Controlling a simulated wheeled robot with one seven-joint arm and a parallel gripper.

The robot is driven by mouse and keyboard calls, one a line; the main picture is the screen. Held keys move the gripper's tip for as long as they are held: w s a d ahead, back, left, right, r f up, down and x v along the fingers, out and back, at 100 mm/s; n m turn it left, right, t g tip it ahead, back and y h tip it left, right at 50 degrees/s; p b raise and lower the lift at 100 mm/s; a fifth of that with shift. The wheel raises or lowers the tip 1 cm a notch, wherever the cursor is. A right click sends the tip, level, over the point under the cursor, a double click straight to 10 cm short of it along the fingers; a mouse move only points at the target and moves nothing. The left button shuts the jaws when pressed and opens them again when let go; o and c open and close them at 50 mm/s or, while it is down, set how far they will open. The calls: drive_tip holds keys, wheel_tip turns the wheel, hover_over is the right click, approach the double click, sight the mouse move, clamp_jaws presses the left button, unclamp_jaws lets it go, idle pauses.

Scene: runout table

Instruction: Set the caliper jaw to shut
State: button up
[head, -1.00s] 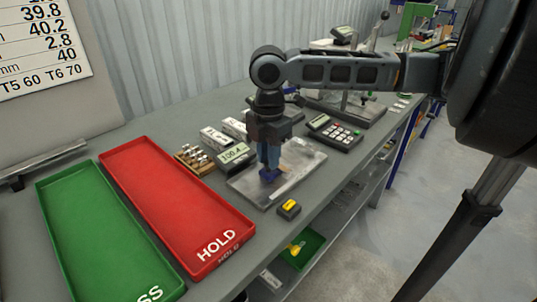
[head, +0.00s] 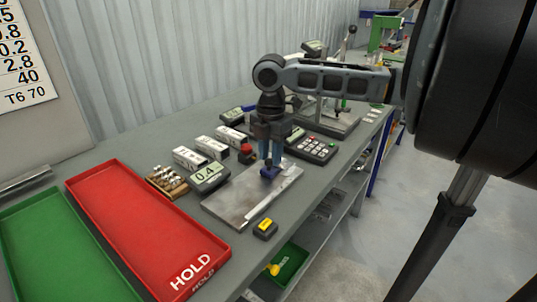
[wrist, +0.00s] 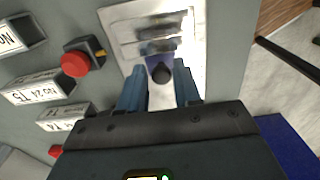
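The caliper is a flat silver plate (head: 228,205) with a lighter strip along it, lying on the bench; its blue sliding jaw (head: 270,173) is near the plate's far end. A grey readout (head: 208,176) beside the plate seems to show 0.4. My gripper (head: 271,160) points down at the jaw. In the wrist view, a round black knob (wrist: 161,73) sits between the two blue fingertips (wrist: 159,82), with a gap visible on each side. The fingers are apart, not clamped. The jaw's contact faces are too small to make out.
A red HOLD tray (head: 135,225) and a green tray (head: 55,235) lie at left. A yellow-topped block (head: 265,228) sits near the front edge. White boxes (head: 191,158), a red button (head: 246,149) and a keypad device (head: 312,149) stand close around the plate.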

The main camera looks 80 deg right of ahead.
sight(270, 159)
drive_tip(key=shift+o, duration=1.4)
drive_tip(key=shift+a, duration=0.1)
drive_tip(key=shift+w, duration=0.1)
wheel_tip(270, 159, up, 8)
drive_tip(key=shift+f, duration=0.1)
